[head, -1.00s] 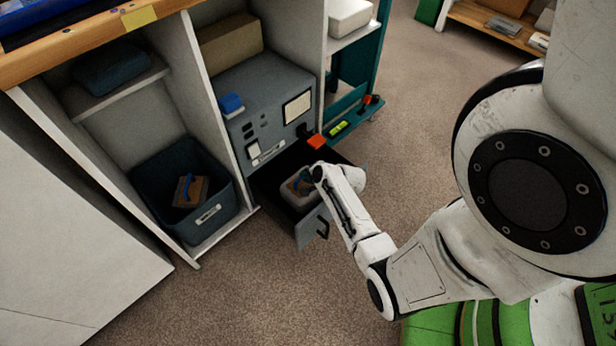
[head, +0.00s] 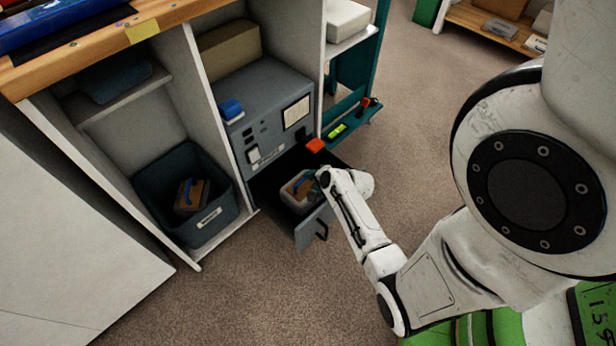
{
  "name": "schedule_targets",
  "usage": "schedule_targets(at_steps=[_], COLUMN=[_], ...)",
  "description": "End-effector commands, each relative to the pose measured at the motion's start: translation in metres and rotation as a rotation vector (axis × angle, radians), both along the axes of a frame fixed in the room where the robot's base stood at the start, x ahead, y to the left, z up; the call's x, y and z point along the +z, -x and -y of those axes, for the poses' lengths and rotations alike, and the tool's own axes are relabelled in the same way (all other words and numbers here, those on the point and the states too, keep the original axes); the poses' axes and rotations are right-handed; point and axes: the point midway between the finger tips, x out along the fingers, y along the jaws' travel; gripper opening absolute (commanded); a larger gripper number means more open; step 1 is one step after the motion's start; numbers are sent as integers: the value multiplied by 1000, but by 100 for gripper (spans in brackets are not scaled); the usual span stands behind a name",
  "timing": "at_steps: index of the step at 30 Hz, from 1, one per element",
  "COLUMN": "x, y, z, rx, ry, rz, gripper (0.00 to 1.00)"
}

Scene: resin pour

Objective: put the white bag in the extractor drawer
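The extractor drawer (head: 309,236) is pulled open at the bottom of the grey extractor unit (head: 262,100). A whitish, bag-like or tub-like thing (head: 291,203) sits inside it, with brown and blue showing at its top. I cannot tell for sure whether this is the white bag. My gripper (head: 314,181) is over the drawer, at the right side of the whitish thing. Its fingers are small and mostly hidden by my wrist, so I cannot tell whether they are open or touch anything.
A dark bin (head: 207,227) with a brown and blue item stands in the left compartment. An orange piece (head: 316,145) is beside the drawer's back. A teal shelf (head: 350,125) with small tools is to the right. The carpet in front is clear.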

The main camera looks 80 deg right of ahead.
Motion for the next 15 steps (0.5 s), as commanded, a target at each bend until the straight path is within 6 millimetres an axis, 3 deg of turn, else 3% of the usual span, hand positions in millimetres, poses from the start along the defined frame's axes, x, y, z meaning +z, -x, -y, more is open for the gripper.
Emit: schedule_targets(at_steps=[1,6,15], x=[13,36,55], y=[8,29,47], z=[-6,-18,-31], rx=[1,1,10], ry=[0,0,2], rz=[-1,-1,-5], gripper=[39,39,39])
